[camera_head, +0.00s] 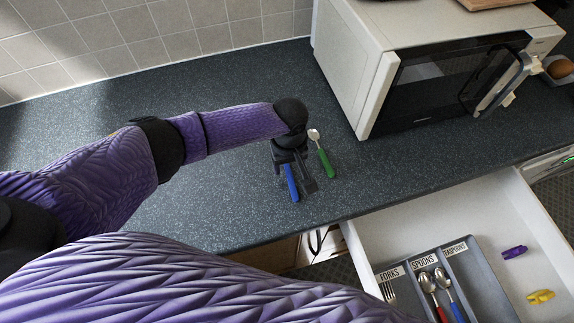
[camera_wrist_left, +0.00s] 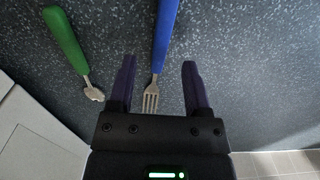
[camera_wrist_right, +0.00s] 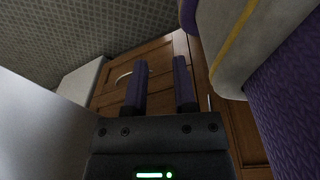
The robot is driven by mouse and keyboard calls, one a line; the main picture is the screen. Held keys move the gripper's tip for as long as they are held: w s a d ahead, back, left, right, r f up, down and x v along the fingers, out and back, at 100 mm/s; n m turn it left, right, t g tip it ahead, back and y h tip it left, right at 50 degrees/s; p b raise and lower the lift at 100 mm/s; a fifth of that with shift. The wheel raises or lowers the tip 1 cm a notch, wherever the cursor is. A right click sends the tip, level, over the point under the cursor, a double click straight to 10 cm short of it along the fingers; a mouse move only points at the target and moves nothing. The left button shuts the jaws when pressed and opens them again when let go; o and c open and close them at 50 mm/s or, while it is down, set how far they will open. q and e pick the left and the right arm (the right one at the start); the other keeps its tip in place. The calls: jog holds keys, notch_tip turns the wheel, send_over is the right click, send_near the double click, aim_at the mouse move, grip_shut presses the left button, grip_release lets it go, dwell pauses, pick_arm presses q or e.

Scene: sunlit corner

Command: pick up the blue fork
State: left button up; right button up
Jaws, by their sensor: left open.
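The blue fork lies on the dark speckled counter (camera_head: 230,195). In the head view its blue handle (camera_head: 291,184) sticks out below my left gripper, which hides its metal end. In the left wrist view the blue fork (camera_wrist_left: 165,35) has its tines towards the palm, between the two fingers. My left gripper (camera_head: 294,174) is open above the fork, pointing down; its fingers (camera_wrist_left: 158,66) stand apart on both sides of it, with no grip on it. My right gripper (camera_wrist_right: 160,66) is open and empty, in front of brown cabinet doors.
A green-handled spoon (camera_head: 323,157) lies just right of the fork. A white microwave (camera_head: 365,60) stands at the back right. An open drawer (camera_head: 395,218) below holds a grey tray (camera_head: 474,250) labelled forks, spoons, teaspoons, plus purple (camera_head: 515,252) and yellow (camera_head: 541,297) items.

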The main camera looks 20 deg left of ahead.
pick_arm(q)
notch_tip(320, 180, down, 2)
jog(key=shift+f, duration=0.1)
grip_shut()
dwell(0.4)
